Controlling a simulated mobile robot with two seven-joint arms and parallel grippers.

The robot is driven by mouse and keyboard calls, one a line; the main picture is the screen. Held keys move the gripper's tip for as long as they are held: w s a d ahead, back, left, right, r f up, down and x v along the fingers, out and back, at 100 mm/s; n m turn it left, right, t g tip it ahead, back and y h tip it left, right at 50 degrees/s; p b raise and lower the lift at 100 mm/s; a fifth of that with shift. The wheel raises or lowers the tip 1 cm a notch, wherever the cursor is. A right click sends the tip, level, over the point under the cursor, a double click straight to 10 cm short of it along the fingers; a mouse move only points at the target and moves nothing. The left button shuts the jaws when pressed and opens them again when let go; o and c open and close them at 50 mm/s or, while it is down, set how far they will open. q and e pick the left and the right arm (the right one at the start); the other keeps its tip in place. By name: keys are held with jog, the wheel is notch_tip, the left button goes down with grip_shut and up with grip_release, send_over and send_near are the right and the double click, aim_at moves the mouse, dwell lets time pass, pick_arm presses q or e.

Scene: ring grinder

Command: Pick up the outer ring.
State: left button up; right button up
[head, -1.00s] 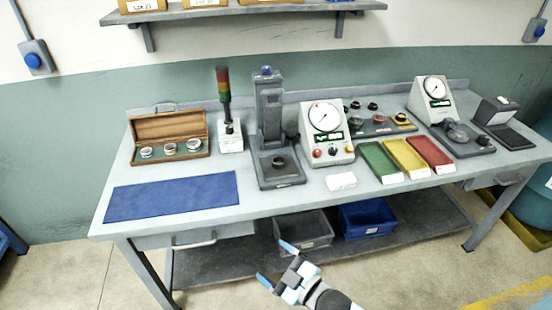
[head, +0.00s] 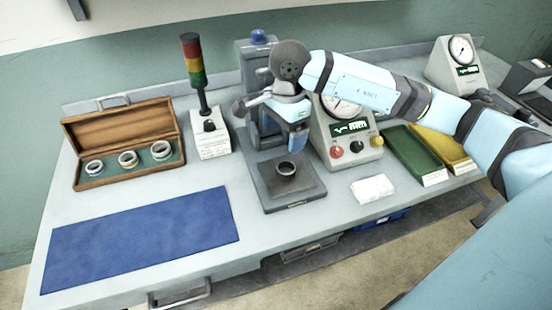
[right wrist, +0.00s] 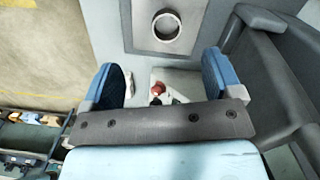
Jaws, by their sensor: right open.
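A dark metal ring (head: 287,168) lies on the grey base plate (head: 305,192) of the upright machine at the middle of the bench. The same ring shows near the top of the right wrist view (right wrist: 167,25), with its opening visible. My right gripper (head: 283,138) is open and empty. It is in front of the machine's column, above and behind the ring in the head view. In the right wrist view its two blue fingers (right wrist: 163,75) stand wide apart, and the ring is beyond them, untouched. My left gripper is not in view.
A wooden case (head: 124,135) with three rings is at the left, beside a signal light (head: 196,70). A blue mat (head: 140,238) lies in front. A gauge box (head: 350,150), a white block (head: 373,188) and green (head: 413,150) and yellow trays are right. The machine's column is close to my gripper.

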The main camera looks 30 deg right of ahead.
jog(key=d, duration=0.2)
send_over(286, 167)
jog(key=s+a, duration=0.1)
jog(key=s, duration=0.1)
jog(key=shift+h, duration=0.4)
notch_tip(286, 167, down, 7)
jog(key=shift+w+f, duration=0.1)
jog(key=shift+w, duration=0.05)
jog(key=shift+a+f+p, duration=0.2)
jog(key=shift+f+p, duration=0.45)
jog(key=shift+f, duration=2.2)
jog(key=c, duration=1.1)
jog(key=shift+r, duration=0.1)
jog(key=shift+c, duration=0.2)
